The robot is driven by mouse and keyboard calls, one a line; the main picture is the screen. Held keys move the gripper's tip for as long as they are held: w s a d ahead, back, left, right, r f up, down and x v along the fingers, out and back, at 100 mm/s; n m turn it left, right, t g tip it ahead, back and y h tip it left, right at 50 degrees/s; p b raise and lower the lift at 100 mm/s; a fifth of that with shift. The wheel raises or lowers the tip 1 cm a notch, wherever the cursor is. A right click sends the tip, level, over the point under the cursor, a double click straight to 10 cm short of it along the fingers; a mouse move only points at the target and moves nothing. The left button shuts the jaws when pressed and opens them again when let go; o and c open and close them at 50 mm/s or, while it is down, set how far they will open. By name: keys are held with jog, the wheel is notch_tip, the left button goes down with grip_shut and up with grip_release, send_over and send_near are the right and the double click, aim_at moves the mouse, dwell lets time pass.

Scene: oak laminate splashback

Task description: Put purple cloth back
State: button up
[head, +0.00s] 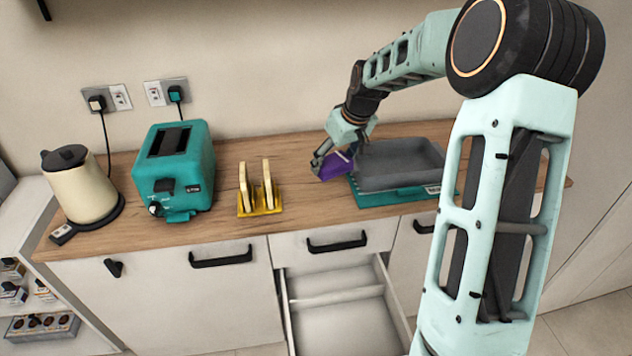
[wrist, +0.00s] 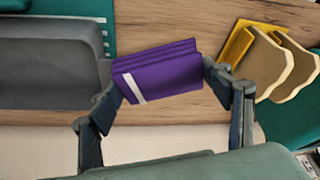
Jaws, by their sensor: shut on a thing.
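The purple cloth (head: 334,166) is folded and has a white stripe. My gripper (head: 337,160) is shut on it, beside the left side of a grey tray on the counter. In the wrist view the cloth (wrist: 158,75) sits between the two fingers of my gripper (wrist: 163,85), one at each end. I cannot tell whether the cloth touches the counter. Below the counter a drawer (head: 340,306) stands open, with a divider across it and nothing seen inside.
A yellow rack (head: 260,208) with bread-like slices, a teal toaster (head: 175,171) and a cream kettle (head: 80,186) stand to the left. Bare wooden counter (head: 306,208) lies between rack and tray.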

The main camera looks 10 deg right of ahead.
aim_at(324, 164)
jog(key=w+a+f, duration=0.1)
jog(key=f, duration=0.1)
jog(key=a+f, duration=0.1)
jog(key=w+a+f, duration=0.1)
jog(key=a+f, duration=0.1)
jog(key=shift+w+f, duration=0.35)
jog(key=shift+a+f, duration=0.1)
jog(key=shift+f, duration=1.55)
jog(key=shift+f, duration=0.15)
jog(key=o, duration=1)
jog(key=shift+r, duration=0.3)
jog(key=v, duration=1.1)
jog(key=shift+s+r, duration=0.25)
jog(key=shift+r, duration=0.05)
